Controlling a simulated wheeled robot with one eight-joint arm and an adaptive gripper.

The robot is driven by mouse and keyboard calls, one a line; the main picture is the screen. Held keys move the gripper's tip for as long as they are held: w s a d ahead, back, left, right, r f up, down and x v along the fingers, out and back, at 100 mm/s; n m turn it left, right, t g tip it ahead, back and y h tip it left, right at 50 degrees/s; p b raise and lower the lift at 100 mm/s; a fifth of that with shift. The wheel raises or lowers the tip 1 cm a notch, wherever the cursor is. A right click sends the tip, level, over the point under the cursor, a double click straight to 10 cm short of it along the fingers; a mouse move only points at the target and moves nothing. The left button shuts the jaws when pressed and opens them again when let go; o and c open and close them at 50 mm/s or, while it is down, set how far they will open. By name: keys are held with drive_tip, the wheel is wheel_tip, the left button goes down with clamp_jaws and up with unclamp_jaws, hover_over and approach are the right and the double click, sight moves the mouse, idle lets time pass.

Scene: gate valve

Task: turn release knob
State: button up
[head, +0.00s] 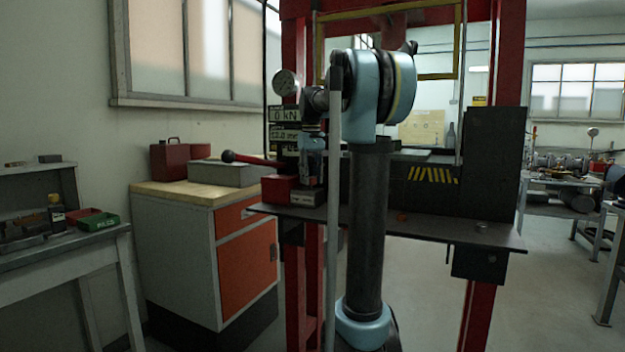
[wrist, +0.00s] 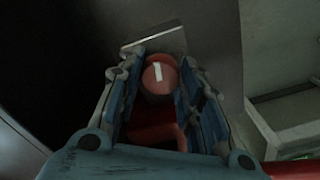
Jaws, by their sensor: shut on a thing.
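The release knob (wrist: 158,82) is round and red with a short white mark on its face, which tilts slightly from vertical in the wrist view. My gripper (wrist: 156,70) has one finger on each side of the knob and is shut on it. In the head view my gripper (head: 313,172) points down at the red pump block (head: 279,188) on the press table. The knob itself is hidden there behind my gripper and arm.
A pressure gauge (head: 286,83) and a display reading 0 kN (head: 285,114) stand above. A cabinet (head: 205,240) stands left.

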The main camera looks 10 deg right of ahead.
drive_tip(key=shift+n, duration=0.6)
drive_tip(key=o, duration=1.1)
drive_tip(key=shift+c, duration=0.2)
wheel_tip(320, 180, up, 12)
